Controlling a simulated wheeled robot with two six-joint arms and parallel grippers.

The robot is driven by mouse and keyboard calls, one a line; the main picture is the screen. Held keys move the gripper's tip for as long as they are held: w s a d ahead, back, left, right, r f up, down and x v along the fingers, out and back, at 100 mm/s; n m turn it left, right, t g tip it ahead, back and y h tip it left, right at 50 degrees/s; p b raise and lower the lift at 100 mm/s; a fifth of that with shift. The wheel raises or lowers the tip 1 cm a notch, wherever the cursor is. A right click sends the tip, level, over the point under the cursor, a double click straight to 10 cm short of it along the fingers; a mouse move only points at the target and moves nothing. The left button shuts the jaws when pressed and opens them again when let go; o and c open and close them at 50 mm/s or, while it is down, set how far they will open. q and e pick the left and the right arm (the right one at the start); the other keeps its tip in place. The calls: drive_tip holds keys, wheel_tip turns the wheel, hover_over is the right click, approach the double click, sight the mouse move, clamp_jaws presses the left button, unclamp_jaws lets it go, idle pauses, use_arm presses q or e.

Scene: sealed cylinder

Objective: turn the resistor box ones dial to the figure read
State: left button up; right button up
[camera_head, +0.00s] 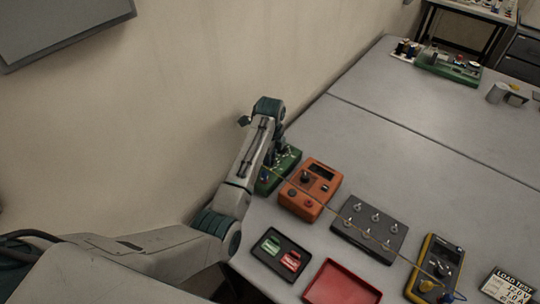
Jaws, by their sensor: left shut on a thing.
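A green box (266,185) with small knobs on top stands at the table's left edge, partly hidden behind my left arm. It may be the resistor box; its dial figures are too small to read. My left gripper (281,156) is down over this box. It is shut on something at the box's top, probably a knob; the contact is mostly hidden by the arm. A grey box (370,229) with several small knobs stands further right. A yellow multimeter (437,267) lies at the front right; its reading cannot be made out. My right gripper is not in view.
An orange instrument (309,189) stands close right of the green box. A thin lead runs over it toward the multimeter. A black tray (262,255) with red and green pieces, a red tray (342,284) and a load test card (508,286) lie in front. The table's middle is clear.

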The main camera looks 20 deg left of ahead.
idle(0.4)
use_arm(q)
drive_tip(key=o, duration=1)
